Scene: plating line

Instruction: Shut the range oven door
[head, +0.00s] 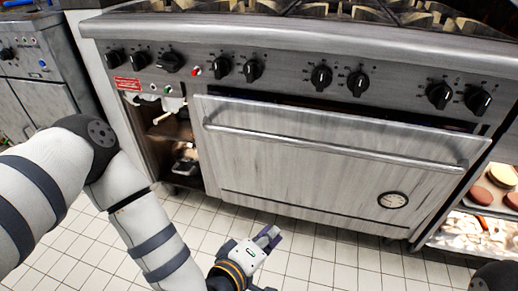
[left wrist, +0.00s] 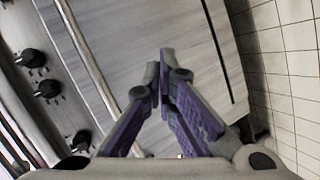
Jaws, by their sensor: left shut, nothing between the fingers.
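The range oven door (head: 310,155) is a steel panel with a long bar handle (head: 330,147) and a round dial near its lower right. It stands close to upright, with a dark gap along its top edge under the control panel. My left gripper (head: 270,236) is shut and empty, low in front of the door. In the left wrist view the purple-padded fingers (left wrist: 162,78) meet at their tips, with the door panel (left wrist: 195,45) and its handle (left wrist: 88,60) behind them. I cannot tell whether the tips touch the door. My right gripper is not in view.
Black knobs (head: 321,77) line the range's control panel above the door. An open compartment (head: 177,150) is left of the door, and shelves with round food items (head: 482,196) are at the right. The white tiled floor (head: 335,262) in front is clear.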

